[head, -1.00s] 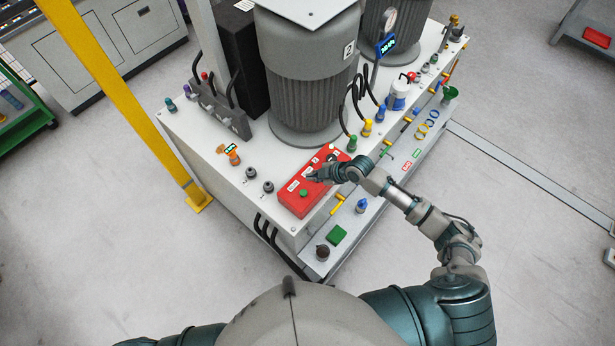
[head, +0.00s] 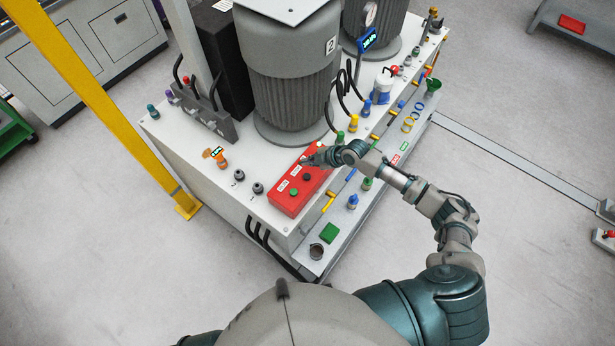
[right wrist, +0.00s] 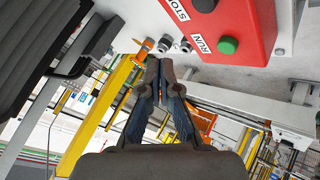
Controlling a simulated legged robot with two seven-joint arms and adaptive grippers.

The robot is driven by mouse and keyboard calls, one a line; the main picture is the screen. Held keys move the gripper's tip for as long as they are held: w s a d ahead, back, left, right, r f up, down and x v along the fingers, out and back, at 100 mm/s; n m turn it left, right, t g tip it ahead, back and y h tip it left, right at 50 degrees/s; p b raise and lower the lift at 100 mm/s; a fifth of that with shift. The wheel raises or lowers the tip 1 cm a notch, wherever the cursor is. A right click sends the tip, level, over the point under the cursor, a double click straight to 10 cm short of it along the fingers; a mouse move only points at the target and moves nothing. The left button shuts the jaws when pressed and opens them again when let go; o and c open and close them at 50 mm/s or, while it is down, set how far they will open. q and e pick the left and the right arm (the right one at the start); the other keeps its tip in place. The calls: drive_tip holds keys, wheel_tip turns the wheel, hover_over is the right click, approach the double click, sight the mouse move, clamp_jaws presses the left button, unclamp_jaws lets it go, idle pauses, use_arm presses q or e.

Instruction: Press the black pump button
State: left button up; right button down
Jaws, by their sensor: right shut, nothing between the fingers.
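The red control box (head: 283,201) sits on the white top of the pump unit in the head view. It carries a green button (head: 294,192) and a black button (head: 306,177), with white labels beside them. In the right wrist view the green button (right wrist: 228,45) is by the label RUN. The black button (right wrist: 204,4) is by STOP, cut by the top edge. My right gripper (head: 306,161) is over the far end of the box, beyond the black button and hiding that end. Its fingers (right wrist: 163,66) are together and empty. My left gripper is out of view.
A large grey motor (head: 290,75) stands just behind the box. Black hoses (head: 338,100) and coloured fittings (head: 353,123) rise right of it. A yellow post (head: 100,110) stands to the left. Small knobs (head: 258,188) lie left of the box.

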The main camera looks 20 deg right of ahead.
sight(308, 177)
drive_tip(key=f+b, duration=0.4)
drive_tip(key=f, duration=0.2)
drive_tip(key=shift+a+f, duration=0.1)
drive_tip(key=shift+a, duration=0.1)
drive_tip(key=shift+d+f+b, duration=0.1)
drive_tip(key=shift+f+b, duration=0.15)
drive_tip(key=shift+b, duration=0.1)
drive_tip(key=shift+d, duration=0.25)
drive_tip(key=shift+a, duration=0.3)
drive_tip(key=shift+d, duration=0.2)
drive_tip(key=shift+a+f, duration=0.1)
drive_tip(key=shift+f, duration=0.05)
drive_tip(key=shift+s+a+f+b, duration=0.1)
drive_tip(key=shift+f+b, duration=0.15)
drive_tip(key=shift+b, duration=0.05)
